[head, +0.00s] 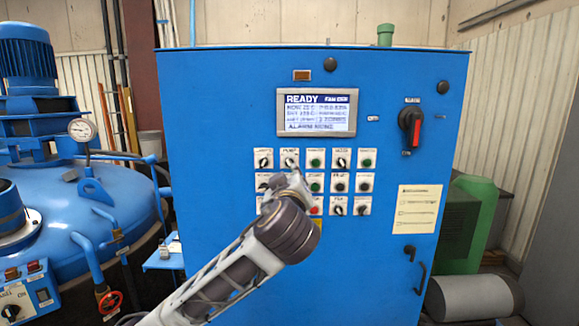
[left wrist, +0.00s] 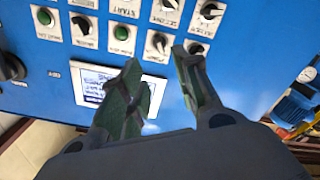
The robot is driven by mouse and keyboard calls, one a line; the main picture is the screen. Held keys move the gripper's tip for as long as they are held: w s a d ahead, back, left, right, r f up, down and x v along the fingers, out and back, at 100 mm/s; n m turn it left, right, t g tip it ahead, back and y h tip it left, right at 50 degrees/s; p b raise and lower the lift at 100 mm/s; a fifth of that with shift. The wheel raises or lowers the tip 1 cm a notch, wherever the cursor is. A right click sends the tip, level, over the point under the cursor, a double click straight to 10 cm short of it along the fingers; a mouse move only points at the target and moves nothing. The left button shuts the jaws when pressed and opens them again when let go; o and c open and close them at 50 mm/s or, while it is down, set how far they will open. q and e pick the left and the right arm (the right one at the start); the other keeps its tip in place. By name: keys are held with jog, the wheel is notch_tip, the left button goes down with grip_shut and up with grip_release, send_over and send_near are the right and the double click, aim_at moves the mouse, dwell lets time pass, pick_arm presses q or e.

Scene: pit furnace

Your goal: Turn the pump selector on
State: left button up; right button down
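The pump selector (head: 289,158) is a small black knob on a white plate in the top row of the blue cabinet's panel, second from the left. In the left wrist view the pump selector (left wrist: 158,44) appears just beyond and between my fingertips. Its exact knob angle is too small to read surely. My left gripper (head: 291,181) is just below the selector in the head view, pointing at the panel. In the left wrist view the left gripper (left wrist: 163,60) has its fingers spread, with nothing between them; contact with the knob does not show. My right gripper is in neither view.
Other selectors and green push buttons (head: 315,158) crowd around; my gripper hides part of the lower rows. A lit screen (head: 317,112) reading READY is above. A red-handled main switch (head: 411,126) is at right. A blue furnace (head: 60,215) stands left.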

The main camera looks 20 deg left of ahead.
pick_arm(q)
jog(key=shift+w, duration=0.15)
jog(key=p, duration=0.4)
send_near(290, 164)
jog(key=x, duration=0.6)
jog(key=shift+w+a+r, duration=0.1)
jog(key=shift+a, duration=0.05)
jog(key=shift+p+x, duration=0.3)
jog(key=shift+x, duration=1.05)
jog(key=shift+c, duration=0.2)
grip_shut()
